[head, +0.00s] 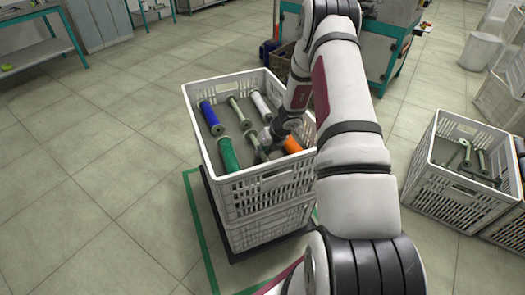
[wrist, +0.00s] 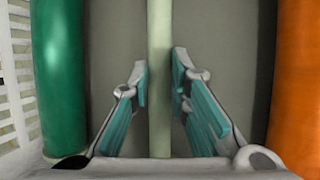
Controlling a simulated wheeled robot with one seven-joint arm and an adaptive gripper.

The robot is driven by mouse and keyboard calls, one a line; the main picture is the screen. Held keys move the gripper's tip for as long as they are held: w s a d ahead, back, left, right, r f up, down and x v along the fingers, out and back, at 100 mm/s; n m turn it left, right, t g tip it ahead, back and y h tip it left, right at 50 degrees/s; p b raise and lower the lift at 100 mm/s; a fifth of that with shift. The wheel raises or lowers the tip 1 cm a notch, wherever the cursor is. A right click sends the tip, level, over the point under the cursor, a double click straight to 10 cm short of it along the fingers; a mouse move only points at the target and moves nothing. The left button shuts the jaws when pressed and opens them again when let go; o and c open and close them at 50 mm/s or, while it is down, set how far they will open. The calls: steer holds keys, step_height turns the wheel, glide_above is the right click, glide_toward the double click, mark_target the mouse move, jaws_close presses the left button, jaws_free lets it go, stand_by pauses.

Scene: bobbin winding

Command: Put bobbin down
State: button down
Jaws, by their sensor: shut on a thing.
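My gripper (wrist: 160,76) is shut on a bare pale green bobbin (wrist: 159,120), with one finger on each side of its shaft. In the head view this bobbin (head: 253,143) is in the near row of the upper white crate (head: 262,184), partly hidden by my gripper (head: 268,140). It lies between a green-wound bobbin (head: 229,155) on the left and an orange-wound bobbin (head: 292,145) on the right. It is low in the crate; I cannot tell whether it touches the bottom. Its ends are out of the wrist view.
The far row holds a blue bobbin (head: 210,117), another bare pale green bobbin (head: 239,112) and a white bobbin (head: 262,106). The crate's walls surround my gripper. Another crate (head: 443,192) with bare bobbins stands at the right. The floor on the left is clear.

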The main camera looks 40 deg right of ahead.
steer(key=c, duration=1.5)
jaws_free()
steer(key=shift+f, duration=0.1)
